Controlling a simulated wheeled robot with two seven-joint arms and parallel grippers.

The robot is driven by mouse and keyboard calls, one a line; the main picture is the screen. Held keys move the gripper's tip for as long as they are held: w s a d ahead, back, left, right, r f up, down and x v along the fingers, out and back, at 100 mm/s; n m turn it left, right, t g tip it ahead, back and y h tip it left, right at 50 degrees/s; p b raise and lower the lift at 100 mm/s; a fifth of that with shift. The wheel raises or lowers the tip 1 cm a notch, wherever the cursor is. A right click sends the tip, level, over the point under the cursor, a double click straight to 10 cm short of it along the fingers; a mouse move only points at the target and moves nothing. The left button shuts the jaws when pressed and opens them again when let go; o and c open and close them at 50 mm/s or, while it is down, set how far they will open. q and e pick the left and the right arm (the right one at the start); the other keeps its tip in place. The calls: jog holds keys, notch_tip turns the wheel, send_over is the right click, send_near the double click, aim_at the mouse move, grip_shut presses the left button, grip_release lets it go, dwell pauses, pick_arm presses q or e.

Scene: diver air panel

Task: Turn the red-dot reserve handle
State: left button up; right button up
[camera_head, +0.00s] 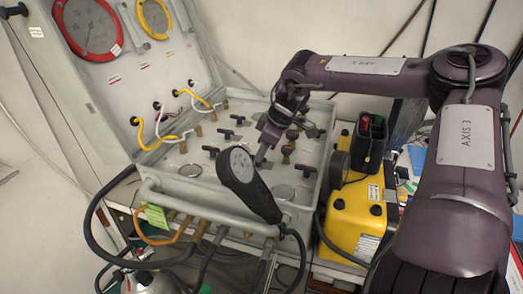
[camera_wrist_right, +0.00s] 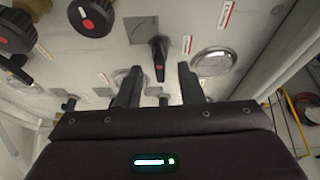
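In the head view my right gripper (camera_head: 262,154) is low over the grey valve panel (camera_head: 215,170). The red-mark handle cannot be made out there. My left gripper is not in view.
Round black knobs with red dots (camera_wrist_right: 92,15) are left of the handle in the wrist view, and a round metal disc (camera_wrist_right: 214,62) is right. In the head view a black paddle-shaped device (camera_head: 245,180) rises near my gripper. A yellow case (camera_head: 350,220) stands right of the panel.

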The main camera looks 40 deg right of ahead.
jog(key=shift+x, duration=0.75)
jog(key=shift+c, duration=0.3)
grip_shut()
